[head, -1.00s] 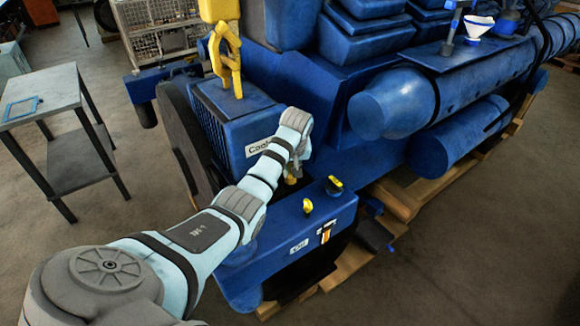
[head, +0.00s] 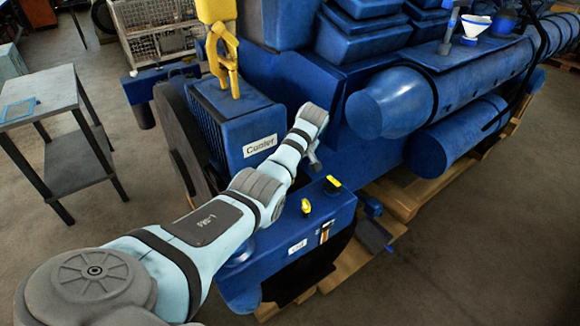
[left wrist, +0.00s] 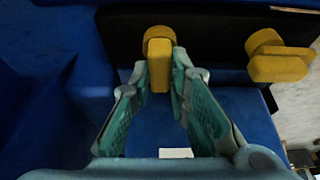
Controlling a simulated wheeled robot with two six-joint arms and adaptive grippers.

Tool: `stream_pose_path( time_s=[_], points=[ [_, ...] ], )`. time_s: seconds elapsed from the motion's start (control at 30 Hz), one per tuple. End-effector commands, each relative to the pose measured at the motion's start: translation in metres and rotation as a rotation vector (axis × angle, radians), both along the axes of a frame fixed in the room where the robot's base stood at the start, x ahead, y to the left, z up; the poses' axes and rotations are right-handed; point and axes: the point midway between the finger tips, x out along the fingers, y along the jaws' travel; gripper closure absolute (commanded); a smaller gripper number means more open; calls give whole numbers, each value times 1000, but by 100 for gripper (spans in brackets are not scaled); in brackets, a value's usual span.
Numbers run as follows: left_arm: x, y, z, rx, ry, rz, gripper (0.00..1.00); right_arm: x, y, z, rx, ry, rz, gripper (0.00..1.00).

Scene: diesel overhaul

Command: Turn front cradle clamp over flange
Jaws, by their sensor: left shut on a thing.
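In the left wrist view my left gripper (left wrist: 162,85) is shut on a yellow clamp (left wrist: 159,60), its fingertips on either side of the clamp's block. The clamp sits at the edge of a dark bar beside a blue surface. A second yellow clamp (left wrist: 277,58) stands to the right, apart from the fingers. In the head view my left gripper (head: 314,160) is over the blue front unit, its tips hard to make out. Two yellow clamps (head: 306,205) (head: 332,184) show on that unit; I cannot tell whether either is the held one. My right gripper is not in view.
The blue engine (head: 390,100) fills the back right, with a box labelled Cooler (head: 235,125) beside my arm. A yellow hook (head: 222,60) hangs above it. A grey side table (head: 40,110) stands left. Wooden pallets (head: 405,200) lie under the engine; floor at lower right is clear.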

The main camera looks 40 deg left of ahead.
Motion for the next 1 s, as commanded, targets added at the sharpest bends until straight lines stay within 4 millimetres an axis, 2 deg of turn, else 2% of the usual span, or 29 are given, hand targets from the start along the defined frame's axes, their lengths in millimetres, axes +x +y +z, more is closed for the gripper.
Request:
stream_pose_path(
  time_s=[0.23, 0.27, 0.37, 0.63, 0.73, 0.87, 1.0],
  points=[
    [1, 2, 2, 5, -5, 1, 100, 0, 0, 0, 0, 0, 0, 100],
    [1, 2, 2, 5, -5, 1, 79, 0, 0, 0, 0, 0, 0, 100],
    [1, 1, 1, 4, -4, 0, 63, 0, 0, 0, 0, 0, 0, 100],
    [1, 0, 1, 1, -2, -2, 63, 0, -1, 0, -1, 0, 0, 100],
    [1, -2, 7, 2, -4, -2, 63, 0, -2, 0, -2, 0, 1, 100],
    [-2, -12, 32, 2, -7, -3, 63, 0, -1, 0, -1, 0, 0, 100],
    [-6, -27, 69, 2, -8, -2, 63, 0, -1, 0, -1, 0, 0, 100]
  ],
)
